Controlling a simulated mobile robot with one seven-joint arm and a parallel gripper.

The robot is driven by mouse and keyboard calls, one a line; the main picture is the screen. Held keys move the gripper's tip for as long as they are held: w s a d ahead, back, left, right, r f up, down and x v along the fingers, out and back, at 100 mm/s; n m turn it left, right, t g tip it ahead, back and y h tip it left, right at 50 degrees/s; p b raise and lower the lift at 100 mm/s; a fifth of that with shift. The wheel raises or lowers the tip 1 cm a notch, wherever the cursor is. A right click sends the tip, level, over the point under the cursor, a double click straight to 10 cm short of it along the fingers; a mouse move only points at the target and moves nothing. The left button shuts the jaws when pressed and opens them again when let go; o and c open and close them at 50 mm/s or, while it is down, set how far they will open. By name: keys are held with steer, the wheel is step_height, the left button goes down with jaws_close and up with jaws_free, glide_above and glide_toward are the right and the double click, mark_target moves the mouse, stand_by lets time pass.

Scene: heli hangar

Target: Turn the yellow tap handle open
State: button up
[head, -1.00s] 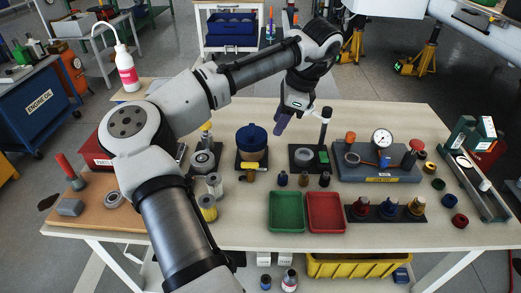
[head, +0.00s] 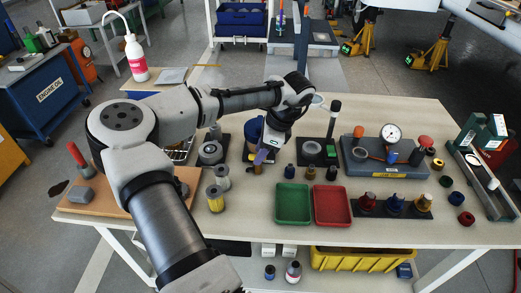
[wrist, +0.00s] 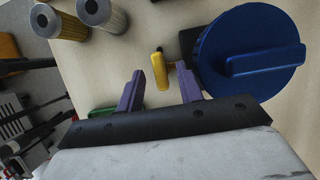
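The yellow tap handle (wrist: 159,70) shows in the wrist view as a short bar, beside the large round blue lid (wrist: 235,35) of a container. My gripper (wrist: 160,74) is open, with its purple fingers apart on either side of the handle. Bare tabletop shows between handle and fingers, so I see no contact. In the head view my gripper (head: 262,157) points down in front of the blue-lidded container (head: 252,130), which it partly hides. The brass-coloured tap (head: 257,168) shows just below the fingers there; its handle is hard to make out.
Two filter cylinders (head: 215,198) stand left of the tap. A green tray (head: 293,203) and a red tray (head: 332,205) lie in front, to the right. Small dark bottles (head: 290,171) and a black post stand (head: 333,120) are to the right of my gripper.

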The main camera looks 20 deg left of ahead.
steer(key=shift+f, duration=0.15)
steer(key=shift+c, duration=0.3)
jaws_close()
